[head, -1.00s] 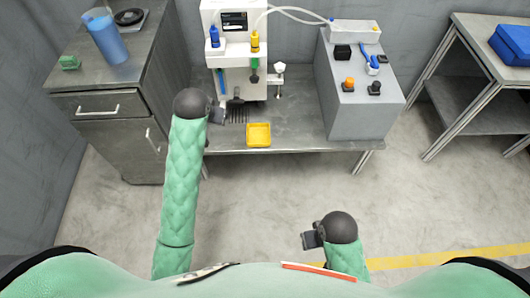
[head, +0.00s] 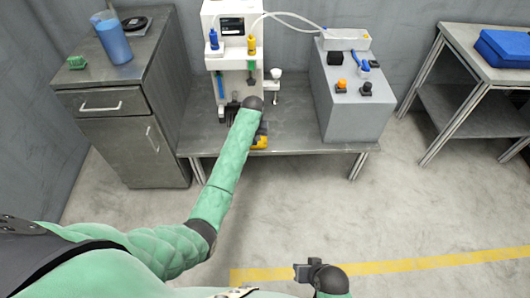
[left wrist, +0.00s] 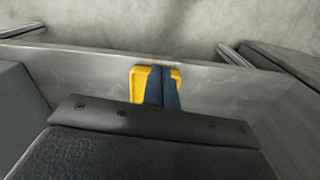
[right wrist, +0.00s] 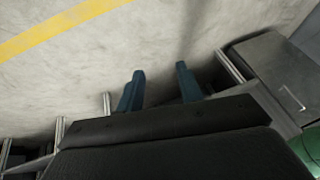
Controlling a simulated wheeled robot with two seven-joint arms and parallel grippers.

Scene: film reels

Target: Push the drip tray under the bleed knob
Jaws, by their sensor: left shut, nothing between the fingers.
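The yellow drip tray (head: 260,146) lies on the grey metal bench near its front edge, partly hidden by my left arm. My left gripper (head: 263,130) is shut and empty, right at the tray. In the left wrist view its blue fingers (left wrist: 162,88) are together, with the yellow tray (left wrist: 140,84) showing on both sides of them; I cannot tell whether they touch it. A white knob (head: 275,74), probably the bleed knob, sticks out at the right side of the white machine (head: 233,50). My right gripper (right wrist: 160,85) is open and empty, low over the floor, away from the bench.
A grey box (head: 350,105) with buttons and a blue-handled item stands on the bench's right. A steel cabinet (head: 120,110) with a blue jug (head: 115,42) stands at left. Another table (head: 460,45) holds a blue case at right. The floor in front is clear.

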